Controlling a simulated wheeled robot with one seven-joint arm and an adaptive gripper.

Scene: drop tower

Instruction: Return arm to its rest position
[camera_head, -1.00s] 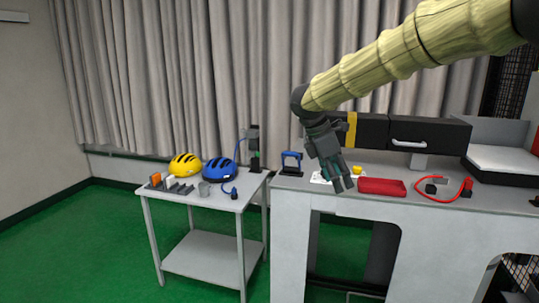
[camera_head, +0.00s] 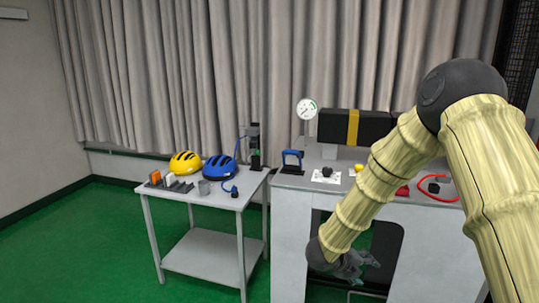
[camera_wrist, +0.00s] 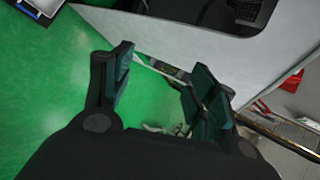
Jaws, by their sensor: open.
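My gripper (camera_head: 352,268) hangs low in front of the grey workbench (camera_head: 293,215), below its top, at the end of my folded, yellow-sleeved arm. In the wrist view my gripper (camera_wrist: 155,75) has its two dark green fingers spread apart. Nothing is held between them. Green floor and the bench's pale side panel show past the fingers.
Left of the bench stands a small table (camera_head: 217,197) with a yellow helmet (camera_head: 185,163), a blue helmet (camera_head: 219,168) and small parts. On the bench are a blue-handled tool (camera_head: 292,160), a round gauge (camera_head: 307,109) and a black-yellow beam (camera_head: 353,127). My arm covers the bench's right part.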

